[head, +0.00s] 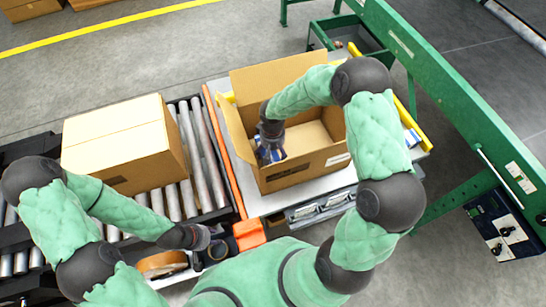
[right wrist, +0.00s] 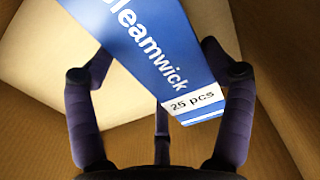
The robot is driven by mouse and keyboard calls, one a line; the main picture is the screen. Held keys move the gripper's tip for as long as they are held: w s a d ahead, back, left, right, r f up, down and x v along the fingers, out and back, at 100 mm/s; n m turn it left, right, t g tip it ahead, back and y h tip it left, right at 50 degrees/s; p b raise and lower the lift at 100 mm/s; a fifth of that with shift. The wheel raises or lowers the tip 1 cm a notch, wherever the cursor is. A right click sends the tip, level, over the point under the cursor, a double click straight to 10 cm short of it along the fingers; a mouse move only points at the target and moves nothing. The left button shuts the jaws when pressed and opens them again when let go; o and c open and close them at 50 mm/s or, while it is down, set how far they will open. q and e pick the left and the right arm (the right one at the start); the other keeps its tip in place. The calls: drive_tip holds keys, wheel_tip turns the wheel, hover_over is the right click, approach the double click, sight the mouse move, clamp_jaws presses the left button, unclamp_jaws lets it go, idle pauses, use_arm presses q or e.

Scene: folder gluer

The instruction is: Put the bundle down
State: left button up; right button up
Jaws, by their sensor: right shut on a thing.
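The bundle (right wrist: 160,50) is blue and white, with "Gleamwick" (its first letter cut off) and "25 pcs" printed on it. In the head view, a blue and white part of the bundle (head: 277,155) shows inside the open cardboard box (head: 302,174), near its left wall. My right gripper (head: 270,148) reaches down into this box and is shut on the bundle. In the right wrist view, its fingers (right wrist: 160,75) stand on both sides of the bundle. I cannot tell whether the bundle touches the box floor. My left gripper (head: 204,238) is away from the box; its fingers are unclear.
The open box stands on a light table (head: 225,95) with an orange edge strip. A closed carton (head: 120,142) sits on the roller conveyor (head: 200,150) to its left. A green machine frame (head: 440,80) stands right. The box's right side has free room.

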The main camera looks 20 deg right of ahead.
sight(272, 156)
drive_tip(key=shift+f+b, duration=0.5)
drive_tip(key=shift+f, duration=1.1)
drive_tip(key=shift+f, duration=0.15)
drive_tip(key=o, duration=1.2)
drive_tip(key=shift+c, duration=0.2)
drive_tip(key=shift+r, duration=0.35)
wheel_tip(272, 156, up, 12)
drive_tip(key=p, duration=0.5)
drive_tip(key=shift+f, duration=0.15)
